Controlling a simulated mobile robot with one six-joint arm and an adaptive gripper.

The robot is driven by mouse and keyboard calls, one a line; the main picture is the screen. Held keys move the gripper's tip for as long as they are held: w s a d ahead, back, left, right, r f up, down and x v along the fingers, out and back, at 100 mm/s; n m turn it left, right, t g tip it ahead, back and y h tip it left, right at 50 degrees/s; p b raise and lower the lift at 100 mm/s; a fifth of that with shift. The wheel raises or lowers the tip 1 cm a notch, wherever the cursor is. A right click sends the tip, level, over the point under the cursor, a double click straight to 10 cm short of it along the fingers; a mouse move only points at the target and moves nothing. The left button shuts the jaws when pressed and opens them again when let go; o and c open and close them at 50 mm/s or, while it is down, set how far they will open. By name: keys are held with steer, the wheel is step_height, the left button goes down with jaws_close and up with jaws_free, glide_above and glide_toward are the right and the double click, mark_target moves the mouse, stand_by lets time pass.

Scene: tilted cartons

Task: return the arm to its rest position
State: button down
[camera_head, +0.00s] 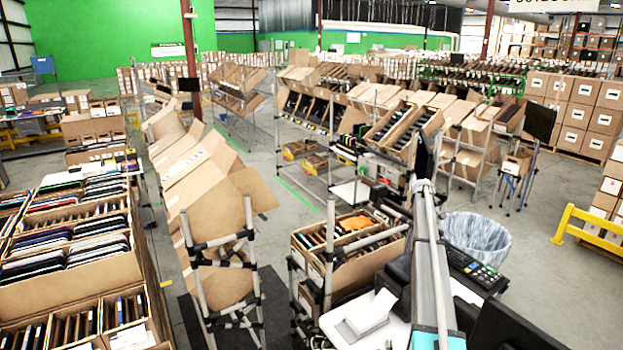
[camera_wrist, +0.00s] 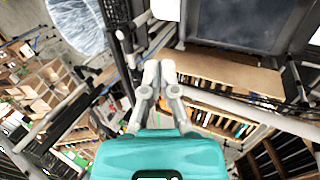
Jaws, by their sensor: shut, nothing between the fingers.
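In the head view my arm (camera_head: 430,250) rises as a pale link from a teal joint at the bottom edge, right of centre. Its far end overlaps dark shapes near the cartons, and I cannot make out the fingers there.
A bin with a clear liner (camera_head: 476,238) stands right of my arm; the liner also shows in the wrist view (camera_wrist: 78,22). A rack holds tilted cartons (camera_head: 345,255) left of the arm. A yellow rail (camera_head: 590,225) stands at right. Grey floor (camera_head: 540,195) is open beyond the bin.

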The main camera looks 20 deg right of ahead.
steer(key=s+a+f+m+y+b, duration=0.1)
steer(key=s+a+f+b, duration=0.3)
steer(key=a, duration=0.8)
steer(key=s+a+f+y+b, duration=0.1)
steer(key=s+a+f+b, duration=0.15)
steer(key=s+a, duration=0.65)
steer(key=s+a+f+m+y+b, duration=0.1)
steer(key=s+a+f+b, duration=0.2)
steer(key=a, duration=1.2)
steer(key=s+a+f+y+b, duration=0.1)
steer(key=s+a+f+b, duration=0.3)
steer(key=s+a, duration=0.8)
steer(key=s+a+f+m+g+b, duration=0.1)
steer(key=s+a+f+b, duration=0.3)
steer(key=s+a, duration=0.8)
steer(key=shift+s+a+f+y, duration=0.3)
steer(key=shift+s+f+y, duration=0.15)
steer(key=shift+f, duration=0.35)
